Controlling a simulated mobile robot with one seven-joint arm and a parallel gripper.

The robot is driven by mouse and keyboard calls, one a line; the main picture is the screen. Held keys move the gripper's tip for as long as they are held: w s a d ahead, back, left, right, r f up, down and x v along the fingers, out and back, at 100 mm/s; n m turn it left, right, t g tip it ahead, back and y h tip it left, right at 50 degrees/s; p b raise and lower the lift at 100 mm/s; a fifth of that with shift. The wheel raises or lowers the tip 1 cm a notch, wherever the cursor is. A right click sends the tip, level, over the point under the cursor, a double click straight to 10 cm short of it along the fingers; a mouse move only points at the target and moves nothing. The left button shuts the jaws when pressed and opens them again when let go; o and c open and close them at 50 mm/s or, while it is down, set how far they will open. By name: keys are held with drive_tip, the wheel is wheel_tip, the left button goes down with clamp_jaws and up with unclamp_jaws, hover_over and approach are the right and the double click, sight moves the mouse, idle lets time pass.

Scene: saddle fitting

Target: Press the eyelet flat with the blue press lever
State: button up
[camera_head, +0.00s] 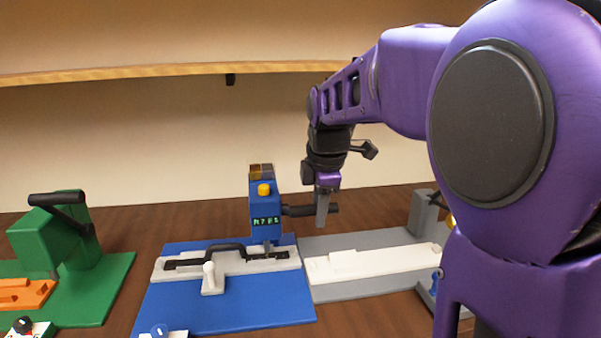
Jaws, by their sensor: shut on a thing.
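The blue press (264,205) stands at the back of a blue base plate (237,303). It has a yellow button on top and a small green display. Its dark lever (299,211) sticks out to the right. My gripper (322,218) is shut on the lever near its outer end, fingers pointing down. A light grey fixture (212,283) lies on the blue plate, with a black curved strap (212,250) across it reaching under the press head. The eyelet is too small to make out.
A green press (62,236) with an orange fixture (25,294) stands at left. A grey station (360,288) with a pale block (372,263) lies to the right. A wooden shelf edge (120,74) runs above. My purple arm covers the right side.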

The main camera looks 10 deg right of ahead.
drive_tip(key=shift+s+f+b, duration=0.3)
drive_tip(key=shift+s+f, duration=0.15)
drive_tip(key=shift+f, duration=0.4)
drive_tip(key=shift+s+f, duration=0.3)
drive_tip(key=shift+f, duration=1.2)
drive_tip(key=shift+s+f, duration=0.35)
drive_tip(key=shift+f, duration=1.1)
drive_tip(key=shift+s+f, duration=0.3)
drive_tip(key=shift+f, duration=1.2)
drive_tip(key=shift+r, duration=0.1)
drive_tip(key=shift+w+r+p, duration=0.1)
drive_tip(key=shift+r+p, duration=1.1)
drive_tip(key=shift+r, duration=0.35)
drive_tip(key=shift+r, duration=0.1)
